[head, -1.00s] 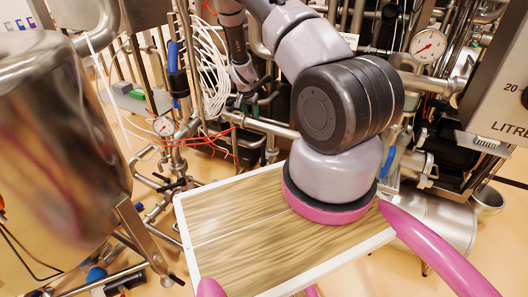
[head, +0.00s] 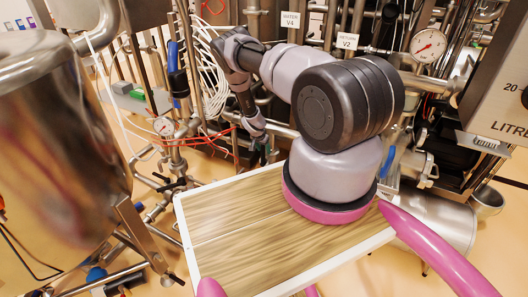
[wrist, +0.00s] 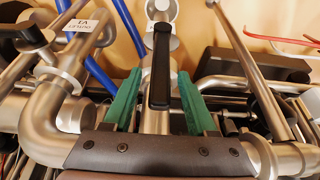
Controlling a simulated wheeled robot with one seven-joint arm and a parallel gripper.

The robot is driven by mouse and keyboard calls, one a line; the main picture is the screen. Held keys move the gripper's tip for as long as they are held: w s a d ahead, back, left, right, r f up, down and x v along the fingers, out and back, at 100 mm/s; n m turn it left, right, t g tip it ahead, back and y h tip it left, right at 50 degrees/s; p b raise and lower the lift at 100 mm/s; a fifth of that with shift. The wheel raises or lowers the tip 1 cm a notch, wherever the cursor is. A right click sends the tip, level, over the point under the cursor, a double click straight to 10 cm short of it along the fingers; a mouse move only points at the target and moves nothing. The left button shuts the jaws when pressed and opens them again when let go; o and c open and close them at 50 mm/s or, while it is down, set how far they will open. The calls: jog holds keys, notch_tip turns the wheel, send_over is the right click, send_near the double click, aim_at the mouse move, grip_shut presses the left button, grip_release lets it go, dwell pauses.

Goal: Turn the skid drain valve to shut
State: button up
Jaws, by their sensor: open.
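My gripper (wrist: 159,75) is open, with green fingers on either side of a black valve lever (wrist: 161,65) in the wrist view. The lever runs lengthwise between the fingers, roughly in line with the steel pipe (wrist: 155,122) beneath it. I see no clear contact, and the depth between fingers and lever is hard to judge. In the head view my gripper (head: 262,150) points down among the pipes behind the table; the lever cannot be made out there. A tag (wrist: 86,24) beside it appears upside down and seems to read V1; its other word is unclear.
A wood-topped table (head: 225,262) with a white rim stands in front of the pipes. A shiny steel vessel (head: 55,140) fills the left. Red wires (wrist: 285,41), a blue tube (wrist: 103,72) and more pipes crowd the gripper. Tags V4 (head: 290,20) and V2 (head: 347,41) hang behind.

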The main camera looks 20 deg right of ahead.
jog(key=shift+x, duration=0.9)
grip_shut()
dwell(0.9)
